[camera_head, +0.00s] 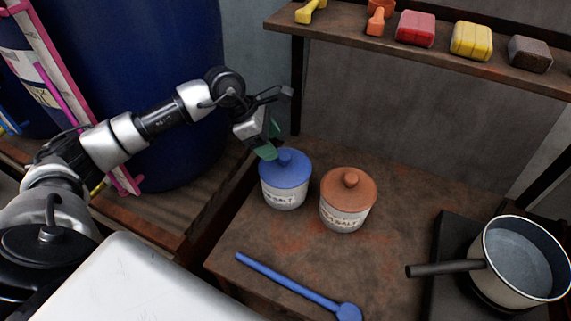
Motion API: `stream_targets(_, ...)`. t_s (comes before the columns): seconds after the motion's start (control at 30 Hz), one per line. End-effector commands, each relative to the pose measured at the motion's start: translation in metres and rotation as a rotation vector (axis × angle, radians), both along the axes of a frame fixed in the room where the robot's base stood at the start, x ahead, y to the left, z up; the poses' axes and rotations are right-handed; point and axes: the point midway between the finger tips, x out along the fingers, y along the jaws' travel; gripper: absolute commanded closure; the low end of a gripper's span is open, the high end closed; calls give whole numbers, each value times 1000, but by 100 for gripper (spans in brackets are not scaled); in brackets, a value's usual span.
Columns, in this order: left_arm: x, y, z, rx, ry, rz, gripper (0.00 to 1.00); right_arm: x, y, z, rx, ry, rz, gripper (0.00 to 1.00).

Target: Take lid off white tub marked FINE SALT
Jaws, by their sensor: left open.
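Two white tubs stand side by side on the brown table. The left tub (283,199) has a blue lid (286,172) with a round knob. The right tub (344,218) has an orange-brown lid (348,190) with a round knob. Both lids are on. Each label ends in SALT; the first words are too small to read surely. My left gripper (270,144) is open, with green fingertips, just above and behind the left edge of the blue lid. I cannot tell whether it touches the knob. My right gripper is not in view.
A blue spoon (290,284) lies in front of the tubs. A pot (512,268) of liquid stands on a dark plate at right, its handle pointing left. A shelf (350,32) with coloured blocks is behind. A big blue vat (150,80) stands at left.

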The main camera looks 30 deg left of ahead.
Motion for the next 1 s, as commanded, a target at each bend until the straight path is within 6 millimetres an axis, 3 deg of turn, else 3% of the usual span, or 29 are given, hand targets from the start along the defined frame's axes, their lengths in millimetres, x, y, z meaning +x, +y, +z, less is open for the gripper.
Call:
stream_targets(0.5,15,-30,-48,-3,0,-1,35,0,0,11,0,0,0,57)
stream_targets(0.77,16,-32,-51,-3,-1,0,35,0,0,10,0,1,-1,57)
stream_targets(0.8,16,-32,-51,-3,-1,0,36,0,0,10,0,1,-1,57)
stream_targets(1.0,16,-32,-51,-3,-1,0,67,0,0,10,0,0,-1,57)
